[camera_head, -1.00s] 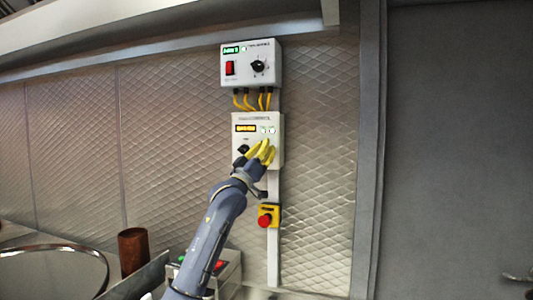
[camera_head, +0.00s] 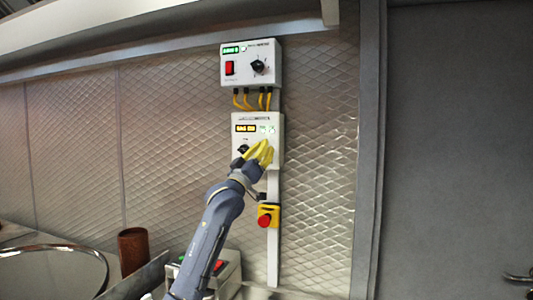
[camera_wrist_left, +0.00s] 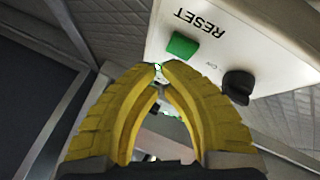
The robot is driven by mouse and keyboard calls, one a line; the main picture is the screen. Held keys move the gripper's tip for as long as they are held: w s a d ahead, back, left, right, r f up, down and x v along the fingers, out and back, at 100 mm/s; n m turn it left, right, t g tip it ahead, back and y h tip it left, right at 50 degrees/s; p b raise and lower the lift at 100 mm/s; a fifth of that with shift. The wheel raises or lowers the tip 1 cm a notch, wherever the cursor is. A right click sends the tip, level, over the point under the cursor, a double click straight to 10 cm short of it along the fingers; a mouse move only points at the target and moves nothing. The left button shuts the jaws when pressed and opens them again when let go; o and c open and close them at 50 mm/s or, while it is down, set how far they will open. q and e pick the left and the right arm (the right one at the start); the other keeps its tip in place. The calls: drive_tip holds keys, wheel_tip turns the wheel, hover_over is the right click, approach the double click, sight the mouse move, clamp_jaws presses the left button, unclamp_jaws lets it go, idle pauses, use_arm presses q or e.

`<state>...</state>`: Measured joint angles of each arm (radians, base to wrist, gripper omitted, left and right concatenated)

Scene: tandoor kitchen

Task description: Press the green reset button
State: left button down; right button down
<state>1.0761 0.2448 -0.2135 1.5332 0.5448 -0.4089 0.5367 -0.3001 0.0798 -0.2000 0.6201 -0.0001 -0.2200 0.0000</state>
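The green reset button (camera_wrist_left: 182,46) sits on a white control box under the word RESET, seen upside down in the left wrist view. In the head view the button is hidden behind my left gripper (camera_head: 264,150). That gripper's yellow fingers are drawn together, with their tips meeting (camera_wrist_left: 159,68), and hold nothing visible. In the wrist view the fingertips appear just beside the button's lower left edge; I cannot tell whether they touch it. The button's front face shows. The box is the lower white box (camera_head: 278,145) on the wall. My right gripper is not in view.
A black knob (camera_wrist_left: 238,86) is beside the button. An upper box (camera_head: 243,77) with a red switch and knob hangs above, joined by yellow cables (camera_head: 247,100). A red emergency button (camera_head: 264,220) is below. A brown cylinder (camera_head: 133,252) stands lower left.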

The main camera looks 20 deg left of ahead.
use_arm(q)
drive_tip(key=shift+s, duration=0.1)
drive_tip(key=shift+s+a, duration=0.15)
drive_tip(key=shift+s, duration=2.25)
